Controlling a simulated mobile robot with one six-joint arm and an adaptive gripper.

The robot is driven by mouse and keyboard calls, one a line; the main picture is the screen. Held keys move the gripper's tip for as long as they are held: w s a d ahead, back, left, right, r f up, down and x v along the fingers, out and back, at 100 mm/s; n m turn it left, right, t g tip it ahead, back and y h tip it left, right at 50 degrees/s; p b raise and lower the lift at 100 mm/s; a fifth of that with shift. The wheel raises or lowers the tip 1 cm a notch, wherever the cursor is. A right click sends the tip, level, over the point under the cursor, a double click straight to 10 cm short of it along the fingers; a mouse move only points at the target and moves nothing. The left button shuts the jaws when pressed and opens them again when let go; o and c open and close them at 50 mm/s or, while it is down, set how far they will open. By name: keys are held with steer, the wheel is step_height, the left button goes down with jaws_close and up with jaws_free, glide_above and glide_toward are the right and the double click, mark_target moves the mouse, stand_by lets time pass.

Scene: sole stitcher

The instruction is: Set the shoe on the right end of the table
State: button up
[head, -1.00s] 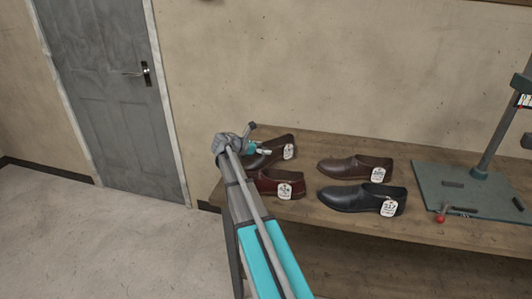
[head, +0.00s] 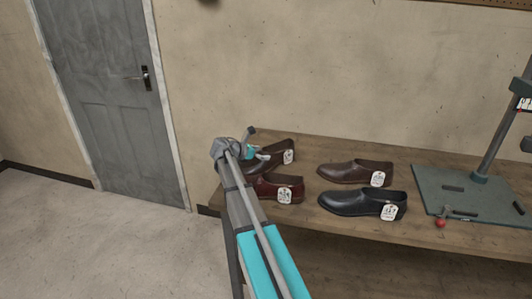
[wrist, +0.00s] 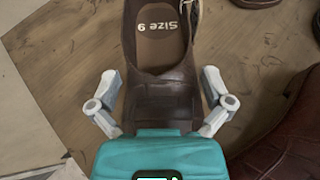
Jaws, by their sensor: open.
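Four shoes stand on the wooden table (head: 310,222). The back left one is a dark brown shoe (head: 273,153) with a white tag. My gripper (head: 258,156) is at this shoe, and the arm hides part of it. In the wrist view the open fingers (wrist: 160,104) stand on either side of the brown shoe (wrist: 160,87), whose insole reads "Size 9". I cannot tell whether they touch it. A reddish-brown shoe (head: 278,188) is in front, a brown shoe (head: 355,171) at back right and a black shoe (head: 350,202) at front right.
A grey-green machine base (head: 450,205) with a post and a red knob (head: 440,224) occupies the table's right side in view. The reddish-brown shoe (wrist: 290,135) is close beside my gripper. A wall runs behind the table. A grey door (head: 105,85) is at left.

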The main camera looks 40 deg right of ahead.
steer(key=p+v, duration=0.4)
steer(key=v, duration=0.7)
steer(key=shift+a+r, duration=0.2)
steer(key=shift+a, duration=0.1)
steer(key=shift+s+a+f, duration=0.15)
steer(key=shift+s, duration=0.1)
steer(key=s+a+f+m+y, duration=0.2)
steer(key=s+a+m, duration=0.1)
steer(key=s+a, duration=0.1)
steer(key=s+a+f+m+y, duration=0.2)
steer(key=s+a+f+m, duration=0.1)
steer(key=a, duration=0.1)
steer(key=s+a+f+m+t+y, duration=0.1)
steer(key=s+a+f+m+y, duration=0.1)
steer(key=s+a+f+y, duration=0.1)
steer(key=shift+s+a+f+m, duration=0.15)
steer(key=shift+s+a+m, duration=0.25)
steer(key=shift+s+a, duration=0.5)
steer(key=s+a+f+m+y, duration=0.3)
steer(key=s+a+m+y, duration=0.3)
steer(key=s+a, duration=0.5)
steer(key=a+m, duration=0.2)
steer(key=a, duration=0.1)
steer(key=shift+y, duration=0.3)
steer(key=shift+d, duration=0.1)
